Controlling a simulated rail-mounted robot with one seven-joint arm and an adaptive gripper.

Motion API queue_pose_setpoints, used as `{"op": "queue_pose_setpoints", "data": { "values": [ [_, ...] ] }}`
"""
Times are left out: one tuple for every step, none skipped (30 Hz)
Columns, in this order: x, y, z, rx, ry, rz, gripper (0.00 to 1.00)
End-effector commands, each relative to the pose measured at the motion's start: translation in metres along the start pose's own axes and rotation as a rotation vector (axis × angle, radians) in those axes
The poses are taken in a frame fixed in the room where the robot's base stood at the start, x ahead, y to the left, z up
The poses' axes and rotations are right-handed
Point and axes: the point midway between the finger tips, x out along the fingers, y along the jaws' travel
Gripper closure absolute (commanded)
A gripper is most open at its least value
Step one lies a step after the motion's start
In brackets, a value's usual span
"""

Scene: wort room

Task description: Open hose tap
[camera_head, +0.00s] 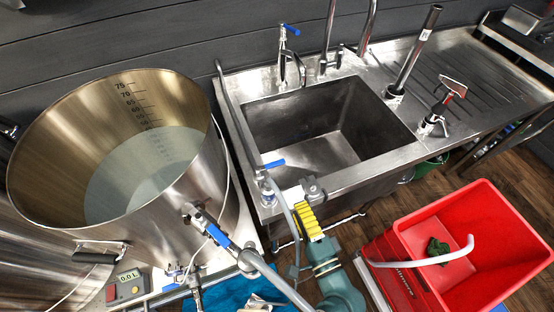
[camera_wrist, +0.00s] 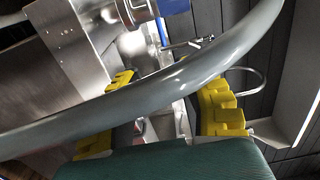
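A tap with a blue lever (camera_head: 272,164) stands at the sink's front left corner, by a grey hose (camera_head: 240,120). Another blue-lever tap (camera_head: 290,31) stands behind the basin. A third blue lever (camera_head: 217,235) is on the kettle's valve, with a grey hose (camera_head: 275,278) running from it. I cannot tell which is the hose tap. My gripper (camera_head: 308,222) is in front of the sink edge, right of the front tap. In the wrist view its yellow fingers (camera_wrist: 168,98) are apart. A thick grey hose (camera_wrist: 150,92) crosses the view in front of them. Part of the gap is hidden.
The large steel kettle (camera_head: 190,185) holds liquid at the left. The sink basin (camera_head: 310,152) is empty. A red crate (camera_head: 430,292) stands on the floor at the right, with a white curved pipe (camera_head: 425,260) over it.

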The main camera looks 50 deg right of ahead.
Motion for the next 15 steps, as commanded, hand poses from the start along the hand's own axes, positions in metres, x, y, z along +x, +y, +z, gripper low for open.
{"op": "queue_pose_setpoints", "data": {
  "values": [
    [0.012,-0.008,0.001,-0.003,-0.003,-0.004,0.64],
    [0.02,-0.008,0.001,-0.003,-0.002,-0.005,0.64],
    [0.03,-0.008,0.001,-0.003,-0.003,-0.004,0.64],
    [0.037,-0.008,0.001,-0.004,-0.004,-0.004,0.64],
    [0.044,-0.007,0.001,-0.005,-0.004,-0.004,0.64],
    [0.054,-0.006,0.001,-0.005,-0.003,-0.004,0.64],
    [0.062,-0.007,0.001,-0.005,-0.003,-0.004,0.64],
    [0.069,-0.007,0.001,-0.005,-0.004,-0.004,0.64],
    [0.079,-0.005,0.001,-0.005,-0.004,-0.004,0.64],
    [0.086,-0.006,0.001,-0.006,-0.004,-0.004,0.64],
    [0.093,-0.006,0.002,-0.006,-0.004,-0.004,0.64],
    [0.103,-0.004,0.002,-0.006,-0.004,-0.004,0.64],
    [0.109,-0.004,0.002,-0.006,-0.004,-0.004,0.64],
    [0.116,-0.004,0.002,-0.006,-0.004,-0.004,0.64],
    [0.123,-0.004,0.002,-0.006,-0.004,-0.003,0.64]
  ]
}}
